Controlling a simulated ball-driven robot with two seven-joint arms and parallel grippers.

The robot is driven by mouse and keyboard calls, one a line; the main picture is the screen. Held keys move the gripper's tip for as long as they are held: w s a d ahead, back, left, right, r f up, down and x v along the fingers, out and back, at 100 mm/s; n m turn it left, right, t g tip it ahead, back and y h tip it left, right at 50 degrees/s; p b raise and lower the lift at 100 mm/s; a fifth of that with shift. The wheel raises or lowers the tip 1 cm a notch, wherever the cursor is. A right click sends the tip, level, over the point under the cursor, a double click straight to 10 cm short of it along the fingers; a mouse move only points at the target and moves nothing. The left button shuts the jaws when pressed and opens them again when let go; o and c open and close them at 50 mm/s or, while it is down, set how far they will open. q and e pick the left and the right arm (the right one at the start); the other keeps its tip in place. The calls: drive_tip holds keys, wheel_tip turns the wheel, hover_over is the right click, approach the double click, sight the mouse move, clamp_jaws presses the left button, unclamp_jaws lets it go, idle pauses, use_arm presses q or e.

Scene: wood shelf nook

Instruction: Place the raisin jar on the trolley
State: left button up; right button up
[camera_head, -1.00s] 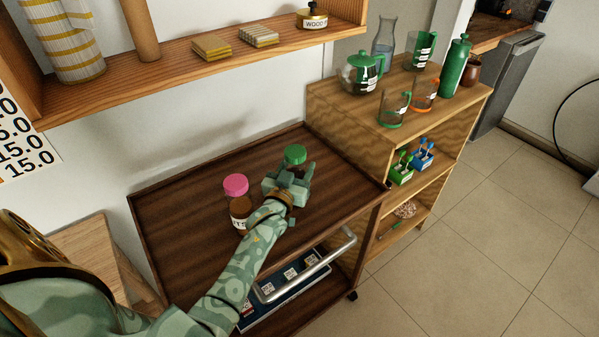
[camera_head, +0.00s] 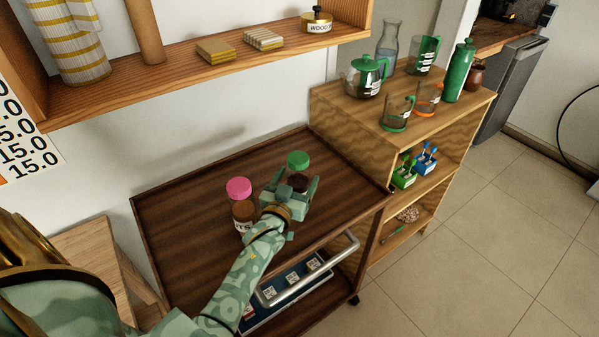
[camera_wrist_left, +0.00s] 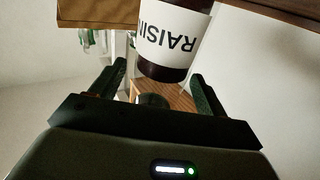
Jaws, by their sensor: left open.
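The raisin jar, with its green lid (camera_head: 298,159) and dark body, stands upright on the dark wooden top of the trolley (camera_head: 180,235). In the left wrist view its white label reads "RAISI…" on the dark jar (camera_wrist_left: 165,72), upside down and partly cut off by the frame. My left gripper (camera_head: 294,184) is open, on the near side of the jar. Its fingers point toward the jar, one to each side, with gaps visible in the wrist view. The gripper hides the jar's lower part in the head view. My right gripper is not in view.
A pink-lidded jar (camera_head: 240,206) stands on the trolley left of my gripper. The trolley has a metal handle (camera_head: 335,262) at its near side. A wooden cabinet (camera_head: 345,108) with glassware and a green bottle (camera_head: 459,72) adjoins on the right. A wall shelf (camera_head: 180,62) hangs above.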

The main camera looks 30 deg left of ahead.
use_arm(q)
drive_tip(key=s, duration=0.2)
drive_tip(key=s+d, duration=0.1)
drive_tip(key=s, duration=0.1)
drive_tip(key=shift+s+p, duration=0.35)
drive_tip(key=shift+s, duration=0.05)
